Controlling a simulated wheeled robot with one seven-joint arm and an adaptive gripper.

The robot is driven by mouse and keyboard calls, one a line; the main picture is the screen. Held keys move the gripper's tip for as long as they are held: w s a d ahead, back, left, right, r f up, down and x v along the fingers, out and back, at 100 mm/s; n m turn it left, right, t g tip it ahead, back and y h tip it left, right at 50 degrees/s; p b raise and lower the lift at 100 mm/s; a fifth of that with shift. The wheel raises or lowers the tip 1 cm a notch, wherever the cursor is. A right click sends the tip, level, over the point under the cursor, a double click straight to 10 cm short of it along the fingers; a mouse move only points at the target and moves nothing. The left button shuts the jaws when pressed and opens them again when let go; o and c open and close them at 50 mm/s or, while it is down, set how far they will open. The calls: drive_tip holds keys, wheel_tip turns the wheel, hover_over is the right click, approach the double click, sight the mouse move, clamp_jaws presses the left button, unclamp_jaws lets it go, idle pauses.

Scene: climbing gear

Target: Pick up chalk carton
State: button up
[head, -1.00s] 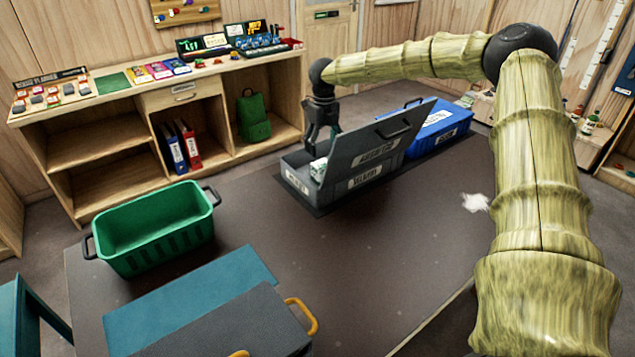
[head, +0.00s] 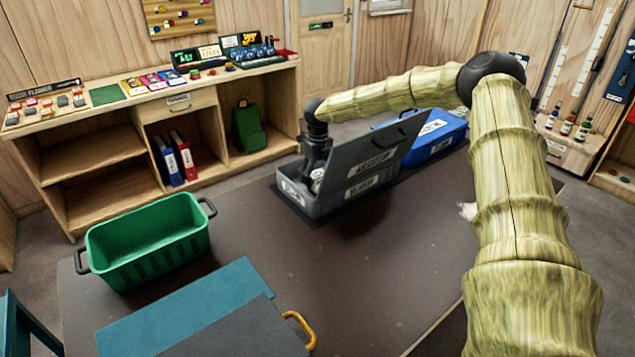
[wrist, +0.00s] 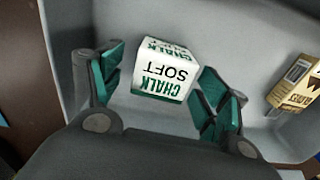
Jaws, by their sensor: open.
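The chalk carton (wrist: 166,70) is a small white box with green and black lettering reading CHALK SOFT. It lies inside the grey open box (head: 330,203), whose lid is raised. My gripper (wrist: 160,92) is open, with a green-padded finger on each side of the carton in the wrist view; I cannot tell whether either finger touches it. In the head view my gripper (head: 316,170) reaches down into the grey box, and only a bit of the carton (head: 317,175) shows beside it.
A tan carton (wrist: 296,84) lies in the same box to the right. The raised lid (head: 372,160) stands close beside my gripper. A blue box (head: 435,138) is behind it. A green crate (head: 150,255) stands at left on the dark surface, with clear room between.

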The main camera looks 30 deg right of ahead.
sight(318, 183)
drive_tip(key=shift+w+f+p, duration=0.15)
drive_tip(key=shift+f+p, duration=0.1)
drive_tip(key=shift+f, duration=0.7)
drive_tip(key=shift+w+f+p, duration=0.1)
drive_tip(key=shift+f+p, duration=0.1)
drive_tip(key=shift+f, duration=0.75)
drive_tip(key=c, duration=1.2)
